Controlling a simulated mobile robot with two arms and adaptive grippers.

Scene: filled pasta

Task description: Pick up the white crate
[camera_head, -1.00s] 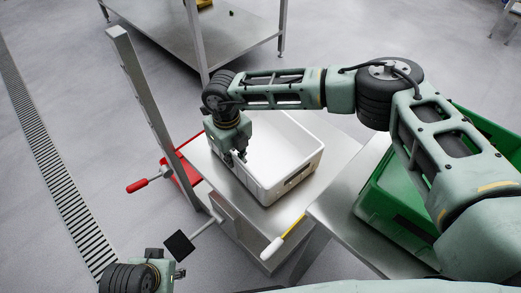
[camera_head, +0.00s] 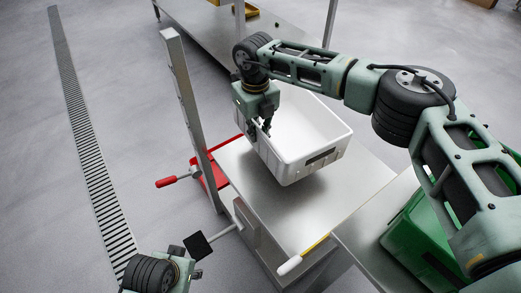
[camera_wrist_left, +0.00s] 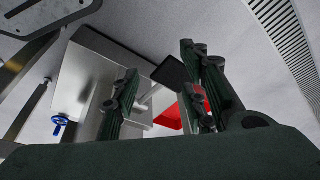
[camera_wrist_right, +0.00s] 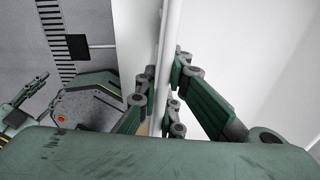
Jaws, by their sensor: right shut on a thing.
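The white crate (camera_head: 291,168) is an open box with a dark handle slot in its near right end. My right gripper (camera_head: 259,128) is shut on the top of its left long wall. The crate hangs a little above the steel table (camera_head: 285,215), with a shadow below it. In the right wrist view, the crate's wall (camera_wrist_right: 170,40) runs between the fingers of my right gripper (camera_wrist_right: 160,88). My left gripper (camera_wrist_left: 160,62) is open and empty in the left wrist view. In the head view, only my left wrist and part of that gripper show at the bottom left.
A steel post (camera_head: 190,110) and a red tray (camera_head: 215,176) stand left of the crate. A black square plate (camera_head: 198,246) and a yellow-and-white handle (camera_head: 290,265) stick out near the table. A green crate (camera_head: 415,240) is at right. A steel bench (camera_head: 200,30) stands behind.

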